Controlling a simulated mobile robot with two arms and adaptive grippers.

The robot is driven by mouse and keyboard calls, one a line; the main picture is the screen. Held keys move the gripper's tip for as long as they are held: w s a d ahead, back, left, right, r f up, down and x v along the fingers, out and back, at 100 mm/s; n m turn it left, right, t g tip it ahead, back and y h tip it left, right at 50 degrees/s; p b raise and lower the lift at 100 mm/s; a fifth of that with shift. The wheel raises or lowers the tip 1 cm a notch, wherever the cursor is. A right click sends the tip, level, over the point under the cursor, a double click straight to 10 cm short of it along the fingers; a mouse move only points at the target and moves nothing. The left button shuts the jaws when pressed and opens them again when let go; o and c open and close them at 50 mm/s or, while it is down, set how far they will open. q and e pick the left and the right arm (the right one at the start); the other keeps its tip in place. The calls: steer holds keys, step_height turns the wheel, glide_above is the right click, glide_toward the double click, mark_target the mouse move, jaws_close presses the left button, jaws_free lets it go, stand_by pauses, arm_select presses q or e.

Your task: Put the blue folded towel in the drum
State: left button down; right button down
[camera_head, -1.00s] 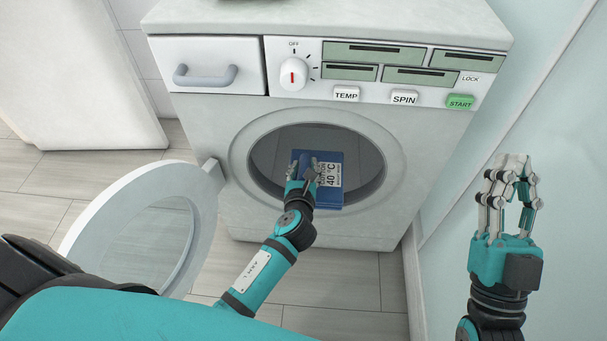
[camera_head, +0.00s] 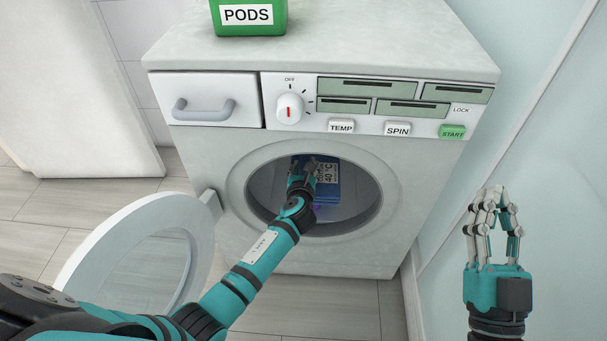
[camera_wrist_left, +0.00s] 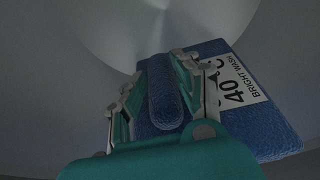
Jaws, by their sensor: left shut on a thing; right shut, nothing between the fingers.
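The blue folded towel (camera_head: 327,189) has a white label reading 40 °C and sits inside the drum opening of the washing machine. My left gripper (camera_head: 303,168) reaches through the round opening and is shut on the towel. In the left wrist view the gripper (camera_wrist_left: 165,100) pinches a raised blue fold between its fingers, and the labelled towel (camera_wrist_left: 265,130) spreads to the right. The drum (camera_head: 350,200) is grey inside, and its back wall (camera_wrist_left: 130,30) shows in the wrist view. My right gripper (camera_head: 492,205) is shut and empty, upright at the right, away from the machine.
The round door (camera_head: 75,265) stands open to the left of the opening. A green PODS box (camera_head: 248,16) is on the machine top (camera_head: 380,40). A drawer (camera_head: 205,100), dial and buttons are above the opening. A pale wall (camera_head: 560,180) is close on the right.

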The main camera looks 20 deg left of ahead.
arm_select(q)
steer(key=shift+w+r, duration=0.1)
steer(key=shift+w, duration=0.15)
arm_select(e)
steer(key=shift+s+r, duration=0.1)
steer(key=shift+r, duration=0.1)
arm_select(q)
steer(key=c, duration=0.9)
jaws_free()
steer(key=shift+s, duration=0.15)
arm_select(e)
steer(key=shift+r, duration=0.1)
arm_select(q)
steer(key=v, duration=1.1)
steer(key=shift+s+d, duration=0.1)
steer(key=shift+s, duration=0.25)
